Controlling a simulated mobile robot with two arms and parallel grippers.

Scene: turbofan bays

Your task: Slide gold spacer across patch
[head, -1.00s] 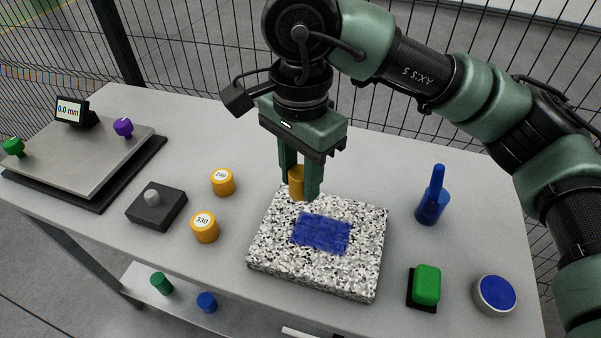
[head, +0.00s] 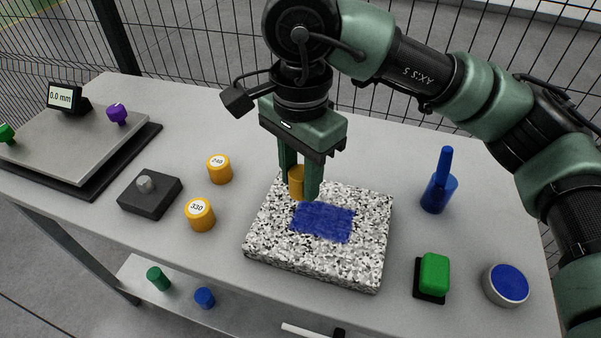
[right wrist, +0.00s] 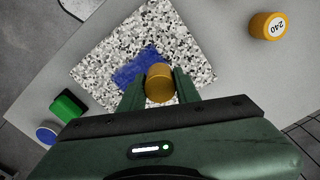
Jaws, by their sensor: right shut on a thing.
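My right gripper (head: 300,193) is shut on a gold spacer (head: 297,181). It holds the spacer upright at the back edge of the blue patch (head: 323,222), which lies on a speckled granite block (head: 268,253). In the right wrist view the gold spacer (right wrist: 159,84) sits between the two fingers, with the patch (right wrist: 135,70) beside it, partly hidden. I cannot tell whether the spacer touches the block. My left gripper is not in view.
Two gold spacers marked 240 (head: 219,169) and 330 (head: 200,214) stand left of the block. A dark box with a grey knob (head: 150,195) is further left. A blue bottle (head: 438,188), green block (head: 434,275) and blue-topped round tin (head: 506,284) stand right.

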